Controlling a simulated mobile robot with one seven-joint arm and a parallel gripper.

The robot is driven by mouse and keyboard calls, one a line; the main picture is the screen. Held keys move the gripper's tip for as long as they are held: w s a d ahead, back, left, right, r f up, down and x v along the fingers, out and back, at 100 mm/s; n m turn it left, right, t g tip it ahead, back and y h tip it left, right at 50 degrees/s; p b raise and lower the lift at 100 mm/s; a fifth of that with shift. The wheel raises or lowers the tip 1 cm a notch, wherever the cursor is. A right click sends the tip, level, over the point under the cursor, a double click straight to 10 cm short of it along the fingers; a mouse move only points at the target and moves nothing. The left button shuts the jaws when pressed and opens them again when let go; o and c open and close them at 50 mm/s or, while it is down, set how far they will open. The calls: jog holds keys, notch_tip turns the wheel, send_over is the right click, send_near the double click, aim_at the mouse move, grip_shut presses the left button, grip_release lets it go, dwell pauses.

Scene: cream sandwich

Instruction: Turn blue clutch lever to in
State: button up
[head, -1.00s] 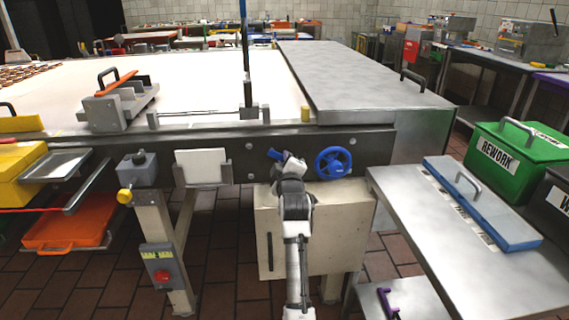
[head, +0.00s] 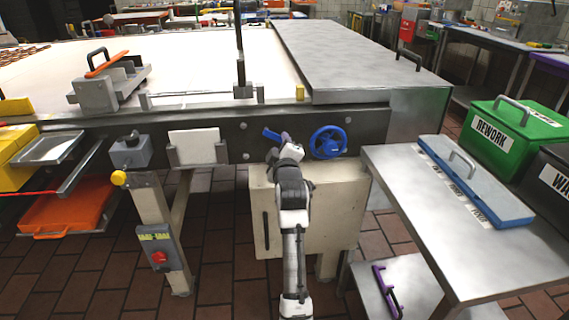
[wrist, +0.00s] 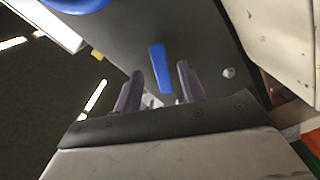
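The blue clutch lever (head: 271,134) sits on the dark side panel of the long table, left of a blue handwheel (head: 328,142). In the head view it slants down to the right, and its lower end is hidden by my gripper (head: 286,139). In the wrist view the blue lever (wrist: 158,62) shows between the two fingers of my gripper (wrist: 160,72). The fingers are apart, with gaps visible on both sides of the lever. I cannot tell how deep the lever sits between them. Lever markings are not readable.
A beige cabinet (head: 308,212) stands below the panel, behind my arm.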

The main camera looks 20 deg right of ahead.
jog(key=v, duration=1)
jog(key=shift+s+b, duration=0.3)
jog(key=shift+b, duration=0.15)
